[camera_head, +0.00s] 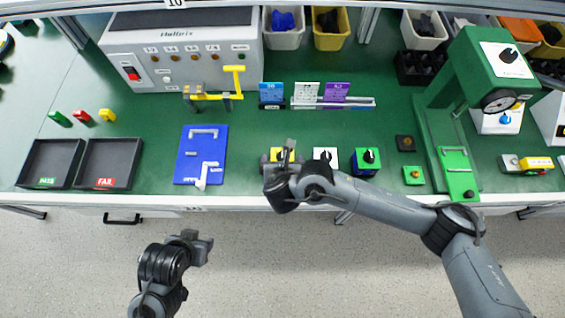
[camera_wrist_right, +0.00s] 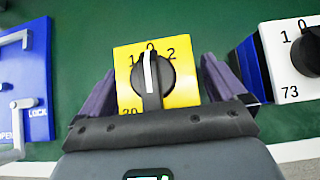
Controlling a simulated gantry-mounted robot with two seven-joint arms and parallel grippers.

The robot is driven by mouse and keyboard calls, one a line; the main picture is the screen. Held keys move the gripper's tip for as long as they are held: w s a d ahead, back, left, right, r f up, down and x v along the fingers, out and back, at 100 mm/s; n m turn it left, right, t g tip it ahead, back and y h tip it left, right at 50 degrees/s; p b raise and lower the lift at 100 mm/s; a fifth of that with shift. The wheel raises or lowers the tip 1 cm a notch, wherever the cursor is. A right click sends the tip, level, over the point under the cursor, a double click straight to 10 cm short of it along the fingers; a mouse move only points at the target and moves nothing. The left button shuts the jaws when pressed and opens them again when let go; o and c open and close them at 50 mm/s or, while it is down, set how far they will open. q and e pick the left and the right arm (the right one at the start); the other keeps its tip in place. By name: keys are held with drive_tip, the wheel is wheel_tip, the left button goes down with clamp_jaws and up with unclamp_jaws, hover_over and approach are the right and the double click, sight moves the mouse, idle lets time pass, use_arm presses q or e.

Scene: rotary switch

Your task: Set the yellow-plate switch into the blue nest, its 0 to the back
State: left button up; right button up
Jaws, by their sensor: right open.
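The yellow-plate switch (camera_wrist_right: 184,93) stands on the green bench, its black knob (camera_wrist_right: 155,72) pointing at the 0. The 0 faces the back of the bench, with 1 and 2 beside it. My right gripper (camera_wrist_right: 158,82) is open, with one finger on each side of the switch; contact cannot be told. In the head view my right gripper (camera_head: 287,152) partly hides the yellow-plate switch (camera_head: 274,153). The blue nest (camera_head: 190,160) lies left of it, with white bars and a white lever (camera_wrist_right: 17,130) near the OPEN mark. My left gripper (camera_head: 200,247) hangs in front of the bench; its jaws are unclear.
A white-plate switch (camera_head: 320,153) and a green-plate switch (camera_head: 361,165) stand to the right of my right gripper. A yellow toggle clamp (camera_head: 215,96) and card holders (camera_head: 335,102) stand behind. Two black trays (camera_head: 108,163) sit at left. Bare bench lies between nest and yellow-plate switch.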

drive_tip(key=c, duration=1.2)
